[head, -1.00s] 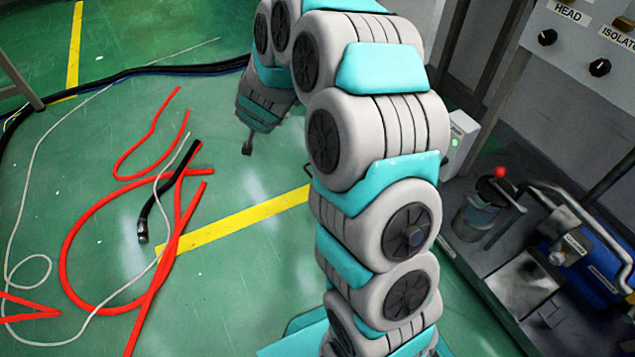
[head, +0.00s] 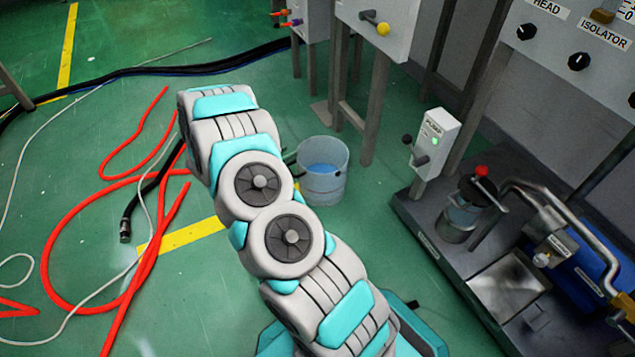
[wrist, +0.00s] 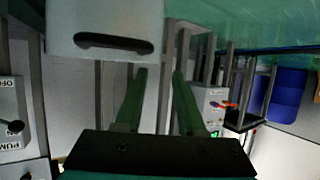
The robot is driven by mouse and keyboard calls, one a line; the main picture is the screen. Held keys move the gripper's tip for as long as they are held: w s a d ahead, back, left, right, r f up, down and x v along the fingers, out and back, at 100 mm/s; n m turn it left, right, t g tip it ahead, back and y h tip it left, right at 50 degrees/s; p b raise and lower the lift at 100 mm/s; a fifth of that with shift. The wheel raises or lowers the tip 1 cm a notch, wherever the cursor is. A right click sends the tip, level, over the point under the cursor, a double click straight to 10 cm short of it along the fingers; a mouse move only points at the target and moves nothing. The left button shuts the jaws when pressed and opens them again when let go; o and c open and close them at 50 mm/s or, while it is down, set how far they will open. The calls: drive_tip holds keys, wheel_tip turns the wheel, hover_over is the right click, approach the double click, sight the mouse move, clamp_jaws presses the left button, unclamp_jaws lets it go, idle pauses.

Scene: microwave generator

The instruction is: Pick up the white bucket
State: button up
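The white bucket (head: 325,187) stands upright on the green floor in the head view, just right of my arm. It looks pale and translucent, with blue showing inside. My arm reaches up and left from the bottom, and my gripper is mostly hidden behind it there. A small dark part shows near the bucket's left rim, but I cannot tell what it is. In the wrist view my gripper (wrist: 159,75) has its two green fingers apart, with nothing clearly held between them. I cannot make out the bucket in the wrist view.
Metal-legged cabinets (head: 375,30) stand behind the bucket. A small white switch box (head: 434,143) and a pump bench (head: 450,255) are at right. Red hoses (head: 62,235) and black cables lie on the floor at left. Blue drums (wrist: 287,92) show in the wrist view.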

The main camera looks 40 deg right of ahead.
sight(298, 148)
drive_tip(key=b+x, duration=0.1)
drive_tip(key=x, duration=0.6)
drive_tip(key=shift+w, duration=0.1)
drive_tip(key=shift+a, duration=0.1)
clamp_jaws()
idle(1.2)
